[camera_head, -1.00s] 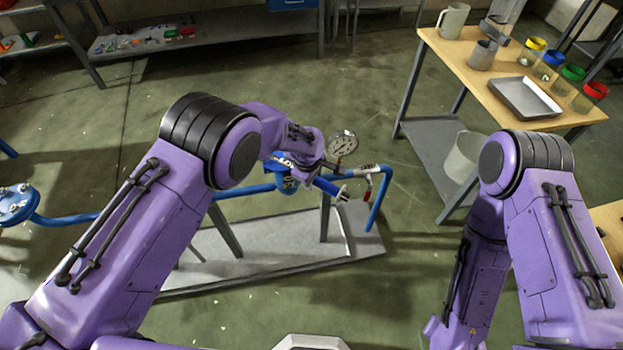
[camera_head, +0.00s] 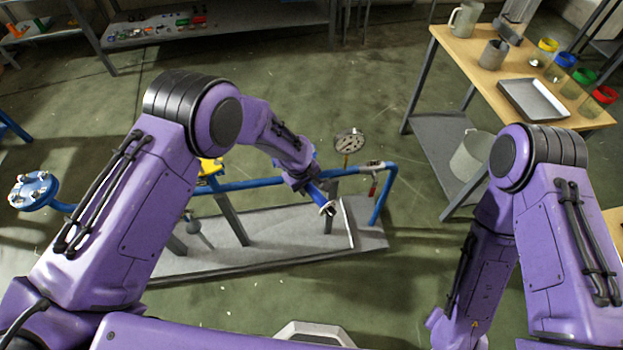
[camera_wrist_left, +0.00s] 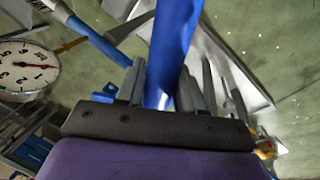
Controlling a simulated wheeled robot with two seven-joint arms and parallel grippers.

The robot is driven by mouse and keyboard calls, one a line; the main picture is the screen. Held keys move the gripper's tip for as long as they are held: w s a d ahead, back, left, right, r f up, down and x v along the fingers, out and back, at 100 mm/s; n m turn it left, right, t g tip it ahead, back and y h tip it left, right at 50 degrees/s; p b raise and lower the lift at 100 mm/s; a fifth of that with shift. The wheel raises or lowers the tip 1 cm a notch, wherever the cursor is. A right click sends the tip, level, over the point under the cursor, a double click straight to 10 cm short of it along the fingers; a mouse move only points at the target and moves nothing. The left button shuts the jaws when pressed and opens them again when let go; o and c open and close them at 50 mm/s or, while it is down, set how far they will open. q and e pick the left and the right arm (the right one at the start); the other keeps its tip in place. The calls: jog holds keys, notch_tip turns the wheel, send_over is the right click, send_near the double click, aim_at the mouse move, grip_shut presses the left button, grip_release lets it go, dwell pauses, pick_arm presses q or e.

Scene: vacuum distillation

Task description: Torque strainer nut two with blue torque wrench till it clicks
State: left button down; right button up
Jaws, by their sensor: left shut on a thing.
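My left gripper (camera_head: 306,181) is shut on the blue torque wrench (camera_head: 320,196), beside the blue pipe line near the gauge. A blue shaft with a pale end sticks out past the gripper toward the lower right. In the left wrist view the blue wrench (camera_wrist_left: 172,45) runs up between the left gripper's fingers (camera_wrist_left: 164,88). The strainer and its nuts are not clearly seen; my left arm covers part of the line, so I cannot tell whether the wrench touches a nut. My right gripper is out of view; only its arm shows at right.
A round gauge (camera_head: 349,141) stands on the blue pipe (camera_head: 250,184), close to my left gripper. A red-handled valve (camera_head: 373,185) and a yellow part (camera_head: 210,167) are on the line. A grey base plate (camera_head: 270,243) lies below. A wooden table (camera_head: 468,62) stands at upper right.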

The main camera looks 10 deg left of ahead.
pick_arm(q)
jog(key=shift+s+a+r+m, duration=0.1)
jog(key=shift+s+a+m, duration=0.25)
jog(key=shift+a, duration=0.15)
jog(key=s+a+m, duration=0.1)
jog(key=s+a+m+p, duration=0.1)
jog(key=shift+a+h, duration=0.3)
jog(key=shift+a, duration=0.05)
